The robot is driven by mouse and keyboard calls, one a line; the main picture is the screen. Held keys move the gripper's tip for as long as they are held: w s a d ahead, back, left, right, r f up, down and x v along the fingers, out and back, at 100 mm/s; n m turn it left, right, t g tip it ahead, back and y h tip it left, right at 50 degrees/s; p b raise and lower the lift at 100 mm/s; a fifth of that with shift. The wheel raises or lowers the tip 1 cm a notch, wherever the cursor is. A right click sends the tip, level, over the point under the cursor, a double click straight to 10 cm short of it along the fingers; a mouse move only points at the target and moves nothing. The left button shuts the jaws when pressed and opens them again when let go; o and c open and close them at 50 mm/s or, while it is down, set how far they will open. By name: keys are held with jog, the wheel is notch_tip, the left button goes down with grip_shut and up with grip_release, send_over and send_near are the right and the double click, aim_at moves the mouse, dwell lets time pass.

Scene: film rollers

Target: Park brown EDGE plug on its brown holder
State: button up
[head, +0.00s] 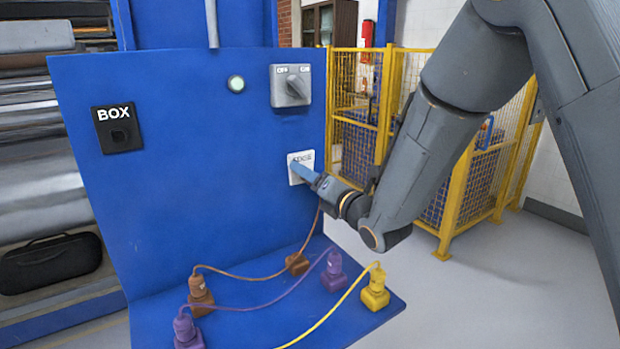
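My gripper (307,174) reaches in from the right, and its blue fingertips are at the white EDGE socket plate (294,165). The fingers hide part of the plate and its lettering. I cannot see whether they are shut on a plug. A brown cable (312,228) rises from the shelf to just below my gripper. The brown EDGE plug itself is not visible, apparently hidden at the fingers. The low brown holder (297,263) sits on the blue shelf below the EDGE plate, with no upright plug showing on it. Another brown plug (201,296) stands upright on the shelf's left.
Purple plugs (333,272) (187,330) and a yellow plug (376,289) stand on the shelf, with purple and yellow cables across it. The blue panel (200,175) carries a black BOX socket (117,128), a rotary switch (291,86) and a lit button (236,84). A yellow fence (460,185) stands behind.

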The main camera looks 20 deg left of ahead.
jog(key=b+v, duration=0.1)
jog(key=v, duration=0.7)
jog(key=shift+b, duration=0.4)
